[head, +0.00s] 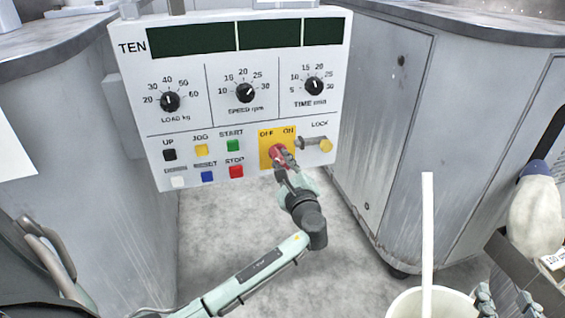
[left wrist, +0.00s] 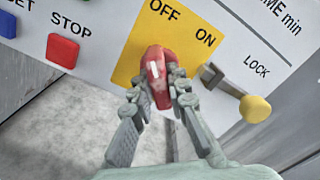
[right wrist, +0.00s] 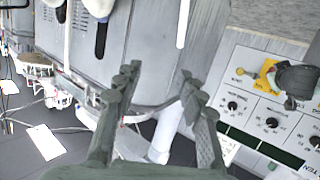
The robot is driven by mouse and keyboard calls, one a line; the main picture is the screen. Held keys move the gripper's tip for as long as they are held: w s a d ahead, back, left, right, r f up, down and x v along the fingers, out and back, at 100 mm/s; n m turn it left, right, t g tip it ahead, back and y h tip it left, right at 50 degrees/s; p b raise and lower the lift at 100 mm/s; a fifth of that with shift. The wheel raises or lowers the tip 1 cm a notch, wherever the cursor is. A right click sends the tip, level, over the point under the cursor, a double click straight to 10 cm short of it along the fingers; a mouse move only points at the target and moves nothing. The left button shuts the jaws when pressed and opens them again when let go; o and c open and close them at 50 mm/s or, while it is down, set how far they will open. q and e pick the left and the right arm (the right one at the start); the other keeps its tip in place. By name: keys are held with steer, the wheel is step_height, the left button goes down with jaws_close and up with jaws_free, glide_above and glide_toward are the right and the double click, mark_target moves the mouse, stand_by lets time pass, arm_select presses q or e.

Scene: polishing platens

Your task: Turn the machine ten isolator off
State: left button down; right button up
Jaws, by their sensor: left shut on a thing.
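The machine TEN control panel (head: 225,120) faces me in the head view. Its isolator is a red knob (left wrist: 157,68) on a yellow plate (left wrist: 130,65) marked OFF and ON. My left gripper (head: 281,157) is at the knob, and its two fingers (left wrist: 160,84) are shut on it in the left wrist view. The fingers cover part of the knob, so I cannot tell exactly which mark it points to. My right gripper (right wrist: 158,82) is open and empty, away from the panel. It shows at the bottom right of the head view (head: 505,304).
A yellow-ended LOCK part (left wrist: 255,108) sits just right of the isolator. The red STOP button (left wrist: 62,51) is to its left, among several buttons. Grey cabinets (head: 385,110) flank the panel. A white bucket (head: 405,304) stands at the lower right. Floor below the panel is clear.

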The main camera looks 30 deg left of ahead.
arm_select(q)
steer(key=shift+n, duration=0.4)
arm_select(e)
steer(key=shift+a+r+t, duration=0.3)
steer(key=shift+a+r, duration=0.1)
steer(key=shift+r, duration=0.15)
arm_select(q)
steer(key=c, duration=1.5)
jaws_free()
arm_select(e)
steer(key=shift+w+d, duration=0.1)
arm_select(q)
steer(key=v, duration=1.2)
arm_select(e)
steer(key=shift+f, duration=0.1)
